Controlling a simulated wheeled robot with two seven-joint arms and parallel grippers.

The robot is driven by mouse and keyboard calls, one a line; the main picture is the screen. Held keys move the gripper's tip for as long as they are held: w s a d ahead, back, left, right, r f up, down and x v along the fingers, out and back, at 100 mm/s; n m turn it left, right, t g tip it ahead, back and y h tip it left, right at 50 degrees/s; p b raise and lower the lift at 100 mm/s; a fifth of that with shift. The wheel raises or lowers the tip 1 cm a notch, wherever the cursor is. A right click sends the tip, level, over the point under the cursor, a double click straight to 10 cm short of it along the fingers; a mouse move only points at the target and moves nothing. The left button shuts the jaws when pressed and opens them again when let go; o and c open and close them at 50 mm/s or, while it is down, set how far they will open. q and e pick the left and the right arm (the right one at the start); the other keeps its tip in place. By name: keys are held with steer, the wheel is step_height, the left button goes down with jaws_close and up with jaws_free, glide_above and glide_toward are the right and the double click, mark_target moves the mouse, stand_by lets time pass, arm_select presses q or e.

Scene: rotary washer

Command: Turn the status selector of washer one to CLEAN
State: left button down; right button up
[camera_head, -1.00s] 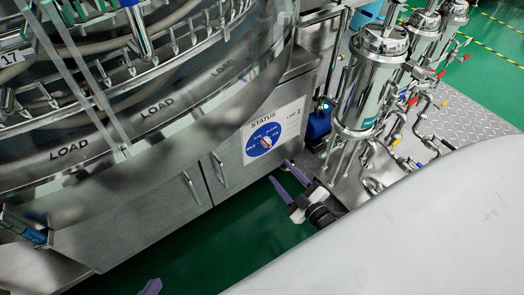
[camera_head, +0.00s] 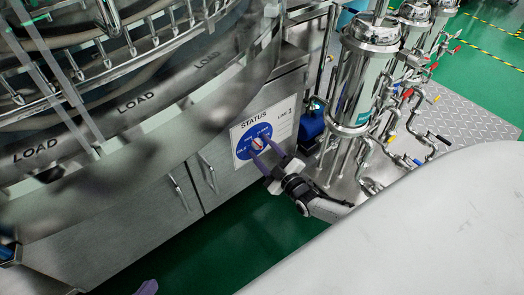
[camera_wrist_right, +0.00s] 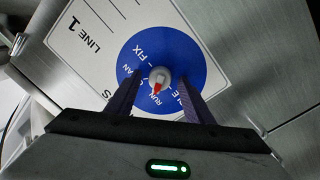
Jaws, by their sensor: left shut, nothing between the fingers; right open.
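The status selector is a small pale knob with a red pointer (camera_wrist_right: 158,79) on a blue disc (camera_wrist_right: 205,70) in the right wrist view. The pointer's red end faces down the picture, toward the RUN lettering; CLEAN and FIX lettering lie to its left and above. The head view shows the STATUS plate (camera_head: 282,127), marked LINE 1, on the washer's front. My right gripper (camera_head: 266,157) is open in front of the disc. In the wrist view its fingers (camera_wrist_right: 157,98) flank the knob's lower side, with nothing held. Only a purple tip of my left gripper (camera_head: 147,287) shows, shut and empty.
The washer's steel cabinet doors (camera_head: 206,172) lie left of the plate, under the round drum marked LOAD. A blue object (camera_head: 312,122), steel filter cylinders (camera_head: 360,75) and pipes with coloured valve handles stand to the right. Green floor is open below.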

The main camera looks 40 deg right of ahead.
steer(key=c, duration=1)
steer(key=shift+c, duration=0.2)
steer(key=m, duration=0.5)
steer(key=shift+r+m, duration=0.1)
steer(key=shift+m, duration=0.2)
steer(key=m+b, duration=0.1)
steer(key=m, duration=0.2)
steer(key=shift+d+m+g+y, duration=0.1)
steer(key=shift+m+g+y, duration=0.3)
arm_select(q)
steer(key=shift+w+d+r, duration=0.1)
steer(key=shift+d+r, duration=0.2)
steer(key=shift+r, duration=0.1)
arm_select(e)
steer(key=shift+m, duration=0.9)
